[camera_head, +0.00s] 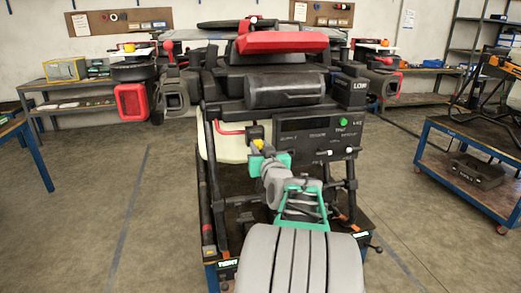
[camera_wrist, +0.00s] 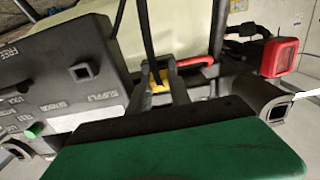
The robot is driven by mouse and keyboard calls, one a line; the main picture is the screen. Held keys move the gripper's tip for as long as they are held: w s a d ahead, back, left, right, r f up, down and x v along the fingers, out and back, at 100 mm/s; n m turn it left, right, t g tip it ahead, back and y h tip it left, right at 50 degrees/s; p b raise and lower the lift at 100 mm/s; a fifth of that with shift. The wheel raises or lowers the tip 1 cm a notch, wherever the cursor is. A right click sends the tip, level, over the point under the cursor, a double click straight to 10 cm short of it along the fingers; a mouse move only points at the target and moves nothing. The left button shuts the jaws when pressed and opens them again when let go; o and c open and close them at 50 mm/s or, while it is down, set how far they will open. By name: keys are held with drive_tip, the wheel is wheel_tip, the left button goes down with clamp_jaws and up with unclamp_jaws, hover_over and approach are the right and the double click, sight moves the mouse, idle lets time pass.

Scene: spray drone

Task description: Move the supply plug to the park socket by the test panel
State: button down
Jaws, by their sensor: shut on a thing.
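My gripper (camera_head: 269,160) is at the front of the drone, just left of the dark test panel (camera_head: 312,142). Its green jaws are shut on the supply plug, whose yellow part (camera_head: 257,145) shows at the jaws. In the wrist view a green jaw fills the bottom, and yellow (camera_wrist: 158,80) shows just beyond it. The plug's tip and any contact are hidden. The panel (camera_wrist: 50,75) is at the left of the wrist view, with a SUPPLY label and a square, empty-looking socket (camera_wrist: 83,71). I cannot tell which socket is the park socket.
A red curved hose (camera_wrist: 195,62) runs close beside the yellow part. Black frame tubes and the pale tank (camera_head: 235,146) surround the jaws. A hollow dark drone arm (camera_wrist: 275,108) lies to the right in the wrist view. A blue trolley (camera_head: 465,180) stands at the right.

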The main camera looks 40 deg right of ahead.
drive_tip(key=c, duration=1.1)
unclamp_jaws()
drive_tip(key=b+v, duration=0.1)
drive_tip(key=v, duration=0.6)
drive_tip(key=shift+s+a, duration=0.2)
drive_tip(key=shift+s, duration=0.15)
